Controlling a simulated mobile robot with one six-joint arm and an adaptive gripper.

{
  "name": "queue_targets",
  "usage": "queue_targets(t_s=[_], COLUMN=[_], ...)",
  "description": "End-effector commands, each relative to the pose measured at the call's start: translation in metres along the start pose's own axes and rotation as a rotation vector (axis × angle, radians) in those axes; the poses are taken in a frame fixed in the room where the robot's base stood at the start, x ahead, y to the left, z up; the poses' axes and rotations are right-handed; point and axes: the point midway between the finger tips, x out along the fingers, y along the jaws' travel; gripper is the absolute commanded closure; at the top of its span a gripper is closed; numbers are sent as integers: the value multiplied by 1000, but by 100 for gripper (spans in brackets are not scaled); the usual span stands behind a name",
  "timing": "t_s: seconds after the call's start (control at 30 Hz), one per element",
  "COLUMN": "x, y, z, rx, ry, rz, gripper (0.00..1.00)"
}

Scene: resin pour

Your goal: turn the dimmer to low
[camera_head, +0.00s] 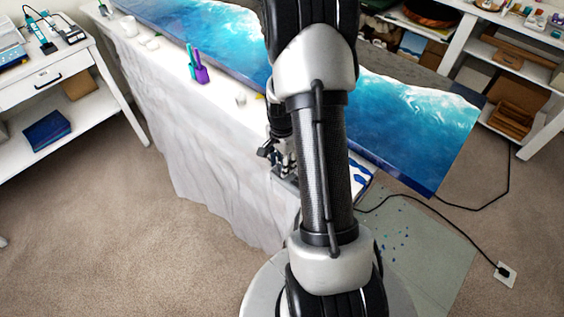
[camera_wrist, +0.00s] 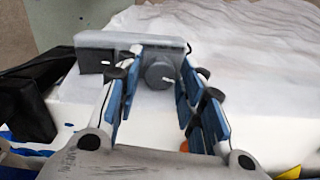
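The dimmer (camera_wrist: 125,42) is a grey box with a round dark grey knob (camera_wrist: 160,72) on its face, in the upper middle of the wrist view. A small pale mark shows at the knob's right side; I cannot read the setting. My gripper (camera_wrist: 163,62) is open, with one blue-padded finger on each side of the knob. Gaps show between fingers and knob, and I cannot tell whether either touches. In the head view my gripper (camera_head: 284,162) is low at the near end of the white-draped table, partly hidden by my arm.
The draped table (camera_head: 225,160) carries a blue and white resin panel (camera_head: 415,115) and a purple cup (camera_head: 201,74). A dark square with a white mark sits left of the knob. White shelves stand left (camera_head: 60,85) and right. A black cable (camera_head: 440,205) crosses the floor at right.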

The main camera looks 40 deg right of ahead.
Motion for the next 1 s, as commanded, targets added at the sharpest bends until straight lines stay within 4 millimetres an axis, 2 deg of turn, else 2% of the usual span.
queue_targets(t_s=[0.07,0.43,0.57,0.83,1.0], x=[0,0,0,0,0], y=[0,0,0,0,0], z=[0,0,0,0,0], rx=[0,0,-23,-293,-397], ry=[0,0,0,-1,-1], rz=[0,0,0,1,1], gripper=[72,97,97,97,97])
